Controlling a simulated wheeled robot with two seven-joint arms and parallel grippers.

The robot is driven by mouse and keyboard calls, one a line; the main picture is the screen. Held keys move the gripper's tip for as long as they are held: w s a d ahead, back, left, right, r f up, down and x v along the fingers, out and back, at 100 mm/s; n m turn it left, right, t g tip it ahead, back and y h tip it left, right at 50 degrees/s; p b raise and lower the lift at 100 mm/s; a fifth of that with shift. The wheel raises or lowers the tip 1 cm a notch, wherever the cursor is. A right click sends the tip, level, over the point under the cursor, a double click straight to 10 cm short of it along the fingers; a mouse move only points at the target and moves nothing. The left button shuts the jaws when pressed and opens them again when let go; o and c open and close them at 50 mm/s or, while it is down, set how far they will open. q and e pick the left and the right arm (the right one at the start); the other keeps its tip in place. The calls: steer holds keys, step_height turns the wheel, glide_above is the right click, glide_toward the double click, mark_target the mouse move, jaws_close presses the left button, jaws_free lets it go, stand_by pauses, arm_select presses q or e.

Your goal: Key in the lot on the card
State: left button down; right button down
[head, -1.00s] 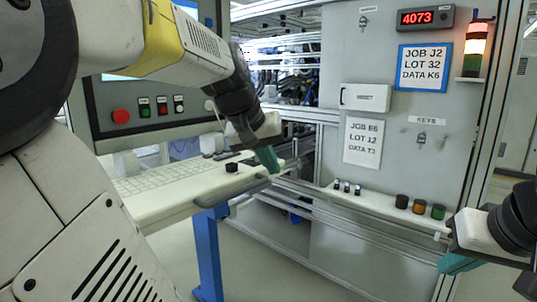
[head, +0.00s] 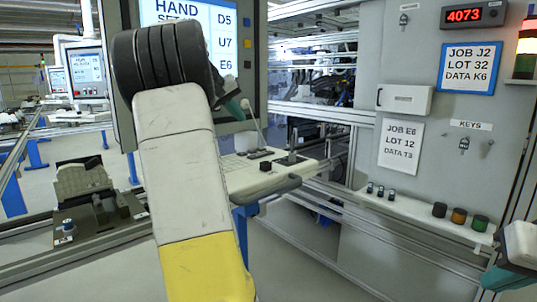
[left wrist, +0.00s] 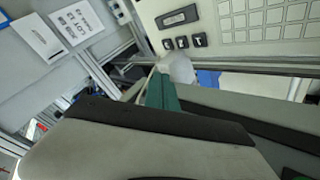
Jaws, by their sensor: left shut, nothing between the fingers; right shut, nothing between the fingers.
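A blue-framed card (head: 468,67) on the grey panel reads JOB J2, LOT 32, DATA K6. A plain white card (head: 400,145) below it reads JOB E6, LOT 12, DATA T3. A screen (head: 185,14) shows HAND and the codes D5, U7 and E6, partly hidden by my arm. The keyboard (head: 236,178) lies on the shelf, partly hidden; a key grid (left wrist: 265,20) shows in the left wrist view. My left gripper (head: 238,108), with teal fingers, is shut and empty, raised in front of the screen's lower right. My right gripper (head: 503,280) is shut and empty at lower right.
The keyboard shelf's front edge (head: 270,188) juts out, with a small black block (head: 265,167) on it. A red readout (head: 474,15) shows 4073. A white box (head: 404,99), hanging keys (head: 464,144) and a button ledge (head: 430,210) are on the panel.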

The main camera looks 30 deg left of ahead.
mark_target(240, 154)
arm_select(q)
steer(key=shift+f, duration=4.4)
steer(key=shift+f, duration=0.4)
steer(key=shift+f, duration=0.55)
steer(key=shift+r, duration=0.95)
